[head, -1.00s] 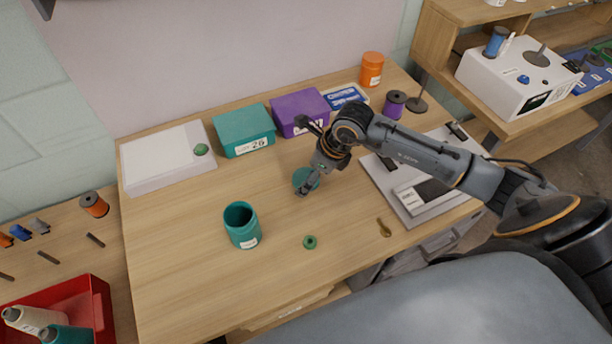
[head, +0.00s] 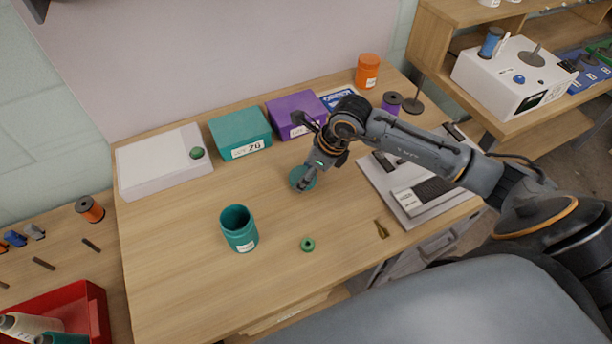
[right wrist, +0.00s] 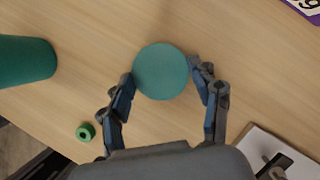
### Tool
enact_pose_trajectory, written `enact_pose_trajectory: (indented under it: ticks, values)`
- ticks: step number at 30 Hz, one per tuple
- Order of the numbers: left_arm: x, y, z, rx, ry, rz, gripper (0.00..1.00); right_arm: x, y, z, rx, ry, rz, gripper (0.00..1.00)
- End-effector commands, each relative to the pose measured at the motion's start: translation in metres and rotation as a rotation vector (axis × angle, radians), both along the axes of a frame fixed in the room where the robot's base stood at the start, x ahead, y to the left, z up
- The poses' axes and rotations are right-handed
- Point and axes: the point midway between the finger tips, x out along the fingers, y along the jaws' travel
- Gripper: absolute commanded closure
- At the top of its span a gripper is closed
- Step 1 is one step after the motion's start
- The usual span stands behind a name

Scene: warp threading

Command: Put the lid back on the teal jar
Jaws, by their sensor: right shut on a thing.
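The teal jar (head: 239,232) stands upright and open on the table, left of my right gripper. Its side also shows at the left edge of the right wrist view (right wrist: 24,62). The round teal lid (right wrist: 161,71) is between the fingers of my right gripper (right wrist: 166,80), one finger on each side of its rim. In the head view the lid (head: 300,180) is partly covered by the gripper (head: 306,183). I cannot tell for certain whether the lid is clear of the tabletop. My left gripper is not in view.
A small green ring (head: 308,244) lies right of the jar. Teal (head: 238,132) and purple (head: 296,112) boxes and a white box (head: 160,162) stand along the back. A grey board (head: 405,205) lies at right. The table between jar and lid is clear.

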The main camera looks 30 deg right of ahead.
Motion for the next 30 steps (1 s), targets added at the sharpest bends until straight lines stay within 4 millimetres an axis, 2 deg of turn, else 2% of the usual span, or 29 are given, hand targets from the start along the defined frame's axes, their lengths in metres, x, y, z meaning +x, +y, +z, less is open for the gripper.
enact_pose_trajectory:
  ticks: [3, 5, 11, 15, 21, 22, 24, 30]
  values:
    - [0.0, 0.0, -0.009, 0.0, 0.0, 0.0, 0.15, -0.002, -0.001, 0.018, -0.003, -0.005, 0.002, 0.54]
    - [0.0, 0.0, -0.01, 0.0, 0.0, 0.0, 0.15, -0.012, -0.002, 0.028, -0.005, -0.004, 0.002, 0.54]
    - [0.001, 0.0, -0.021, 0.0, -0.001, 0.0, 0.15, -0.053, -0.004, 0.076, -0.008, -0.007, 0.003, 0.54]
    - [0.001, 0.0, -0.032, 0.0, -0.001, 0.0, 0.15, -0.087, -0.007, 0.087, -0.008, -0.002, 0.001, 0.54]
    - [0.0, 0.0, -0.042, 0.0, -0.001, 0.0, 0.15, -0.121, -0.008, 0.102, -0.008, 0.001, 0.002, 0.54]
    - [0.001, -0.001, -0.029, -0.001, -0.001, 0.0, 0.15, -0.121, -0.008, 0.11, -0.004, 0.004, -0.002, 0.54]
    - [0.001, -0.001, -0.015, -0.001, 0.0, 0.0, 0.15, -0.122, -0.007, 0.113, -0.001, 0.007, -0.006, 0.54]
    - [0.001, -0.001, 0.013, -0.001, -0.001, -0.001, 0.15, -0.129, -0.008, 0.116, -0.001, 0.006, -0.01, 0.54]
